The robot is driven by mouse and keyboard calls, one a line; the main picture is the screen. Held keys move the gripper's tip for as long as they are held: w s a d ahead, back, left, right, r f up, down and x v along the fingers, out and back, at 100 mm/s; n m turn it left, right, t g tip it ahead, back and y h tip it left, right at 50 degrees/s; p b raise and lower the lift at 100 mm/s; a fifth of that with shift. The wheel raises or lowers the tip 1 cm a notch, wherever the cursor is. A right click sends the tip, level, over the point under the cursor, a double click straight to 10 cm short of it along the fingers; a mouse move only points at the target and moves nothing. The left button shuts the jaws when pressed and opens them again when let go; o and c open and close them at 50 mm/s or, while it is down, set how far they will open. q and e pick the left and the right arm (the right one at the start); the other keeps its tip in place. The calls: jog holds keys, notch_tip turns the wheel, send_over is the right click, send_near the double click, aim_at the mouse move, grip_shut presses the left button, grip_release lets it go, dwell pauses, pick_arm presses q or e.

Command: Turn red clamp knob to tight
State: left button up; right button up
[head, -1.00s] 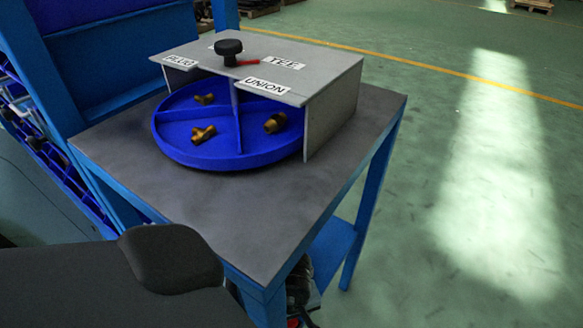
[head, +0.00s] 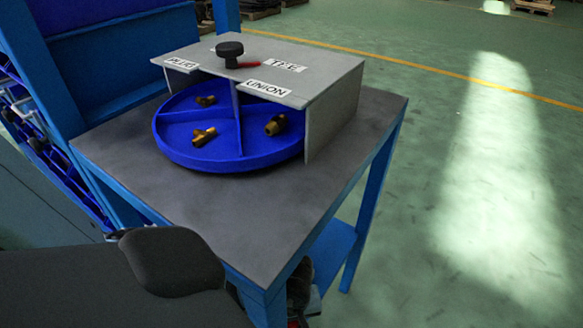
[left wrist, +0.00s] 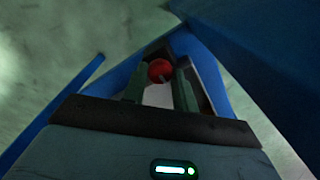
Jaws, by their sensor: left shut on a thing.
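The red clamp knob (left wrist: 159,70) shows in the left wrist view as a small round red ball between the two fingers of my left gripper (left wrist: 161,82). The fingers are shut on it, and a short pale stem shows beside it. In the head view only a dark part of my left gripper (head: 300,287) shows, low beside the blue table leg, under the table's front right edge. The table corner hides most of it, and the knob cannot be made out clearly there. My right gripper is in neither view.
A grey-topped blue table (head: 200,215) carries a blue divided turntable (head: 228,158) with brass fittings. A grey cover (head: 330,75) labelled PLUG, TEE and UNION stands over it, with a black knob (head: 229,49) and red pointer on top. Open green floor (head: 470,200) lies to the right.

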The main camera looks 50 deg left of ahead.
pick_arm(q)
jog(key=o, duration=1)
jog(key=shift+r, duration=0.15)
notch_tip(320, 180, up, 8)
jog(key=shift+f+p, duration=0.2)
jog(key=shift+p, duration=0.7)
